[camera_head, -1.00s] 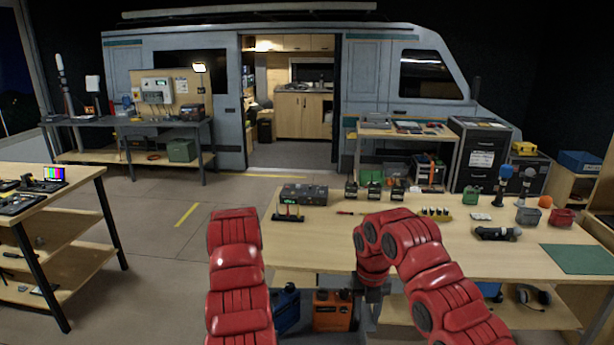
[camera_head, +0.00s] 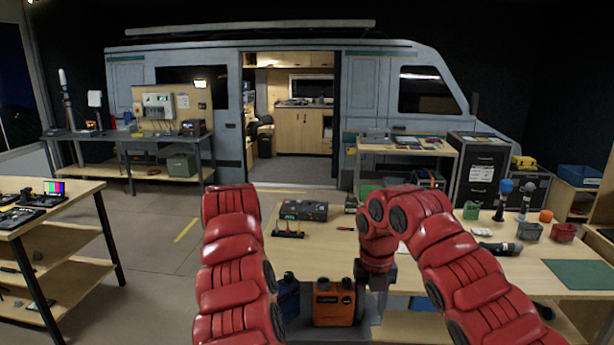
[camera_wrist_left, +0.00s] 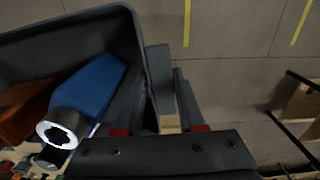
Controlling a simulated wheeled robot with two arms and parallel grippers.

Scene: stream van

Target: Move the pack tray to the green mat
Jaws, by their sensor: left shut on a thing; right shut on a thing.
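The pack tray (camera_head: 363,322) is a dark, open, deep-walled tray low in the head view, in front of the workbench. It holds an orange pack (camera_head: 333,303) and a blue pack (camera_head: 288,298). In the left wrist view its wall (camera_wrist_left: 146,50) and the blue pack (camera_wrist_left: 92,92) show close up. My right gripper (camera_head: 378,283) is shut on the tray's right side. My left gripper (camera_wrist_left: 168,100) is shut on the tray wall; my left arm hides it in the head view. The green mat (camera_head: 578,273) lies bare on the bench at the right.
The workbench (camera_head: 480,275) carries a black radio-like box (camera_head: 303,210), a dark handheld device (camera_head: 498,248), small bins (camera_head: 563,233) and microphones (camera_head: 503,200). Another shelved table (camera_head: 60,225) stands at the left. Open floor (camera_head: 150,240) lies between them.

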